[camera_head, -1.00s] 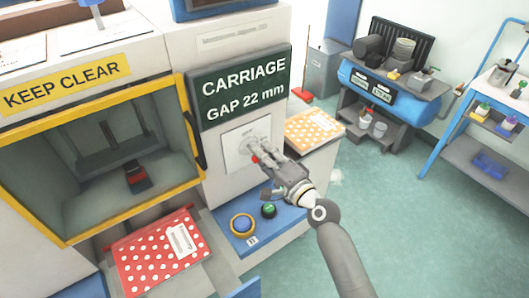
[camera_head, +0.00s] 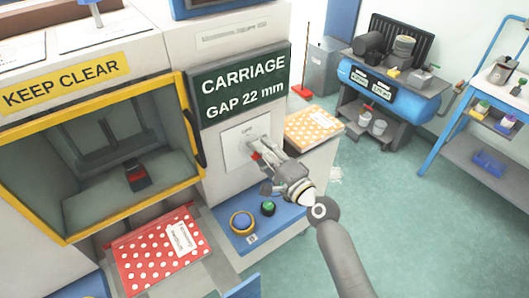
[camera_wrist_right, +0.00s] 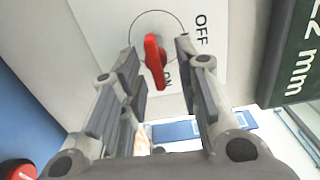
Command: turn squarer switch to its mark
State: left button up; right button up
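The squarer switch is a red knob (camera_wrist_right: 155,62) on a pale plate (camera_head: 238,150) below the green carriage sign. In the right wrist view, OFF is printed to the right of the knob and ON just beside its lower end. The knob's long end points toward ON. My right gripper (camera_head: 260,148) is at the plate. In the right wrist view its two fingers (camera_wrist_right: 158,58) are open, one on each side of the knob, with gaps visible. Whether either finger touches the knob cannot be told. My left gripper is not in view.
A yellow-framed opening (camera_head: 68,238) is at left, above a red dotted packet (camera_head: 150,262). An orange dotted packet (camera_head: 312,127) lies right of the panel.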

jog(key=shift+s, duration=0.1)
jog(key=v, duration=1.2)
jog(key=shift+f, duration=0.1)
